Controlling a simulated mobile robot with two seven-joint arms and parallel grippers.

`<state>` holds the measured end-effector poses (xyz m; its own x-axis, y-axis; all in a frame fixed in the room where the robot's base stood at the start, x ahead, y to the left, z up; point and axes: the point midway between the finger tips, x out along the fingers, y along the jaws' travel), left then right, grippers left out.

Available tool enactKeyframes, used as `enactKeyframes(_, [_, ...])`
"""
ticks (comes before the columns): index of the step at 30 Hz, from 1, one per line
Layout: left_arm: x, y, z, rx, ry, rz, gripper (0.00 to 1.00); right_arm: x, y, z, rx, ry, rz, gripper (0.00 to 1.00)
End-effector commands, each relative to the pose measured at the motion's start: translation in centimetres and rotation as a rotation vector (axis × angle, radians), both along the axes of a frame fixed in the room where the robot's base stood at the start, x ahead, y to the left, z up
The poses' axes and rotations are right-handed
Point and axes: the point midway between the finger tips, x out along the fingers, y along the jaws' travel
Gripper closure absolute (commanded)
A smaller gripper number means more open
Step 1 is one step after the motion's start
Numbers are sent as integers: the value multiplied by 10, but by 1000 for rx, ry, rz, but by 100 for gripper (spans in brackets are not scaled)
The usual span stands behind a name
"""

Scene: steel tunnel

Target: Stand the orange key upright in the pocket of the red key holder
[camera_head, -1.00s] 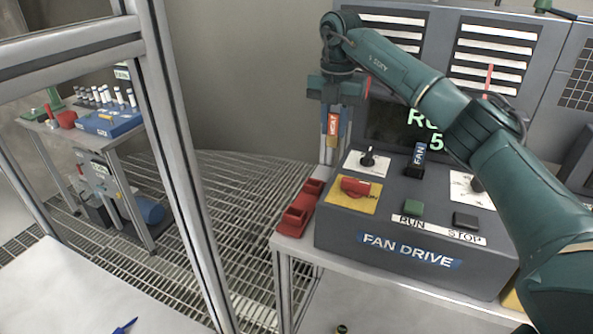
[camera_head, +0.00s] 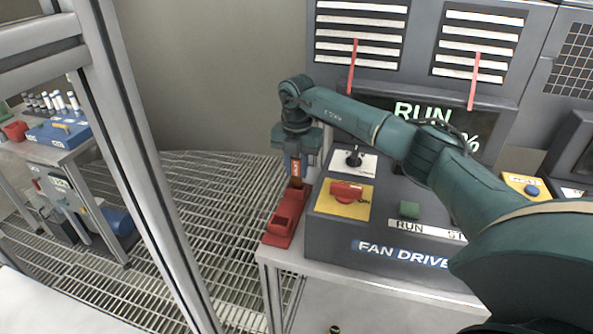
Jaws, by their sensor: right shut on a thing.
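My right gripper (camera_head: 296,160) is shut on the orange key (camera_head: 296,172), which points downward and looks about upright. The red key holder (camera_head: 283,225) lies along the left edge of the bench, beside the fan drive box. The key's lower end meets the far part of the holder in the picture. I cannot tell whether it is inside the far pocket or just above it. The nearer pocket of the holder looks empty. My left gripper is not in view.
The grey fan drive box (camera_head: 385,228) stands close to the right of the holder, with a red switch on a yellow plate (camera_head: 343,199) and a black lever (camera_head: 354,157). A metal frame post (camera_head: 140,180) rises at left. Open grating floor lies left of the bench.

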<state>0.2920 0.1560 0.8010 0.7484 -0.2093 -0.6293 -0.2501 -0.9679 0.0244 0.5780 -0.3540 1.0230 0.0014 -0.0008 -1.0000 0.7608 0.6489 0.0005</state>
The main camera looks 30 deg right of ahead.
Motion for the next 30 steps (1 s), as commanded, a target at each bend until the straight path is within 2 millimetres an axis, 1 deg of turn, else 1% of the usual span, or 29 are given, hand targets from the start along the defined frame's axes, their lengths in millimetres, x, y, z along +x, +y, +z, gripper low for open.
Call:
enactKeyframes(1, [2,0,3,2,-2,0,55,-1,0,-8,0,4,0,100])
enactKeyframes(4, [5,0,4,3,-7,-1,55,0,0,-18,0,1,0,100])
enactKeyframes(11, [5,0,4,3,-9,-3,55,0,0,-19,0,0,0,100])
enactKeyframes(22, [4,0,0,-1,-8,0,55,0,0,-31,0,1,0,100])
enactKeyframes(26, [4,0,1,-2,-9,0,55,0,0,-31,-1,1,0,100])
enactKeyframes(27, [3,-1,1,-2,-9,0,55,0,0,-31,0,1,0,74])
enactKeyframes(30, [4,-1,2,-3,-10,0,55,0,0,-31,-1,1,0,66])
